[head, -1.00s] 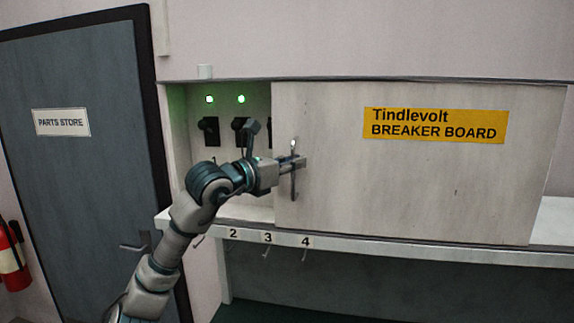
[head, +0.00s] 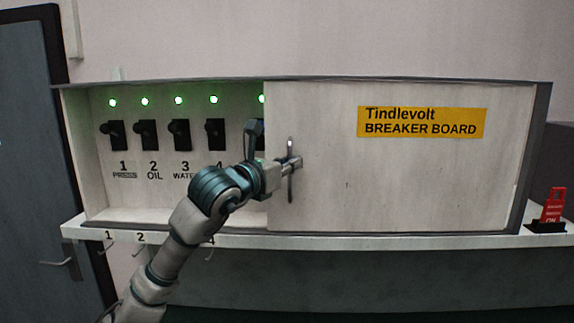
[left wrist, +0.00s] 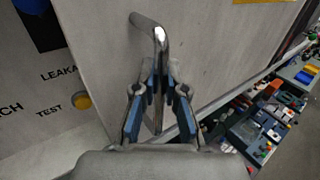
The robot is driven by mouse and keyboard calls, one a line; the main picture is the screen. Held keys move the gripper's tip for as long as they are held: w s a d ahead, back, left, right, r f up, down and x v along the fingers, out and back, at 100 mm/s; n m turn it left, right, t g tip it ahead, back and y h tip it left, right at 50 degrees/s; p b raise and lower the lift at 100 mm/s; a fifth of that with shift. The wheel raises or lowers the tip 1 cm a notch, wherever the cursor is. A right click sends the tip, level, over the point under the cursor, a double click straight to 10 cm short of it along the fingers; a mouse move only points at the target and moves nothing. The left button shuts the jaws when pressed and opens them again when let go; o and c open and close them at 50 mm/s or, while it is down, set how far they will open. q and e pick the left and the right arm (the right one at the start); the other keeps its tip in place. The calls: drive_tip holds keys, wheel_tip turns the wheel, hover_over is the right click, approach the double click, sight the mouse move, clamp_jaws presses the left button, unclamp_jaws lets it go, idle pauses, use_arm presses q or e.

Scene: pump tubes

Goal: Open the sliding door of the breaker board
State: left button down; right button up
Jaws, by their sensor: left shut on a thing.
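The sliding door (head: 400,180) of the breaker board is a pale panel with a yellow "Tindlevolt BREAKER BOARD" label (head: 421,122). It covers the right part of the board, and the left part stands open. My left gripper (head: 290,163) is shut on the door's upright metal handle (head: 290,185) at the door's left edge. The left wrist view shows the handle (left wrist: 152,38) between the two fingers (left wrist: 158,95). Several black breaker switches (head: 180,134) with green lamps above show in the open part. My arm hides part of the switch at the door's edge. My right gripper is out of view.
A ledge with numbered hooks (head: 330,241) runs below the board. A red tag on a black base (head: 552,208) stands on the ledge at the right. A grey door (head: 40,150) is at the far left. Blue bins of small parts (left wrist: 265,128) show in the left wrist view.

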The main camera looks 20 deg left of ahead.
use_arm(q)
drive_tip(key=shift+a, duration=0.15)
drive_tip(key=c, duration=1.5)
unclamp_jaws()
drive_tip(key=shift+d, duration=0.4)
drive_tip(key=o, duration=0.3)
drive_tip(key=shift+w+d, duration=0.15)
drive_tip(key=shift+d, duration=0.6)
drive_tip(key=shift+s+a, duration=0.3)
drive_tip(key=shift+a, duration=0.15)
drive_tip(key=d+v, duration=0.1)
drive_tip(key=v, duration=0.9)
drive_tip(key=shift+s, duration=0.6)
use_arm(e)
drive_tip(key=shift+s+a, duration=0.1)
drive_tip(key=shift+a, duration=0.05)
